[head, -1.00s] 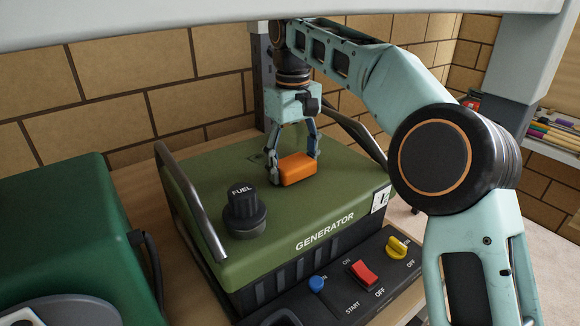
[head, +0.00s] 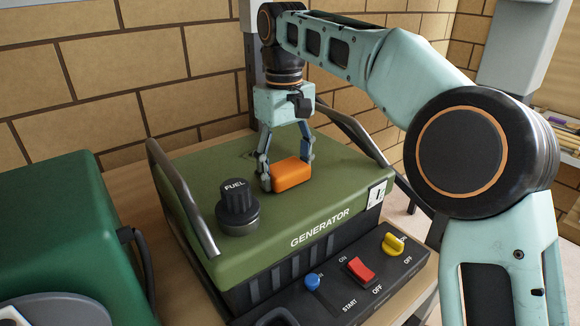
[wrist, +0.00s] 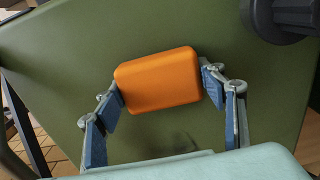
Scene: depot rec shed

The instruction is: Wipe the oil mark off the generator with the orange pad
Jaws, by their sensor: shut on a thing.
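The green generator (head: 310,212) stands on a wooden surface, with a black fuel cap on its top and "GENERATOR" lettered along its front edge. My gripper (head: 286,176) is over the far middle of the generator's top, shut on the orange pad (head: 293,174). The wrist view shows the pad (wrist: 158,80) held between the two fingers (wrist: 162,88), with the green top behind it. The pad is at or close to the top; I cannot tell if it touches. No oil mark stands out clearly; the pad and fingers hide part of the top.
The black fuel cap (head: 238,208) rises left of the pad. Grey handles (head: 184,196) flank the top. A switch panel (head: 340,287) with blue, red and yellow controls lies in front. A dark green case (head: 70,220) stands at left. A brick wall is behind.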

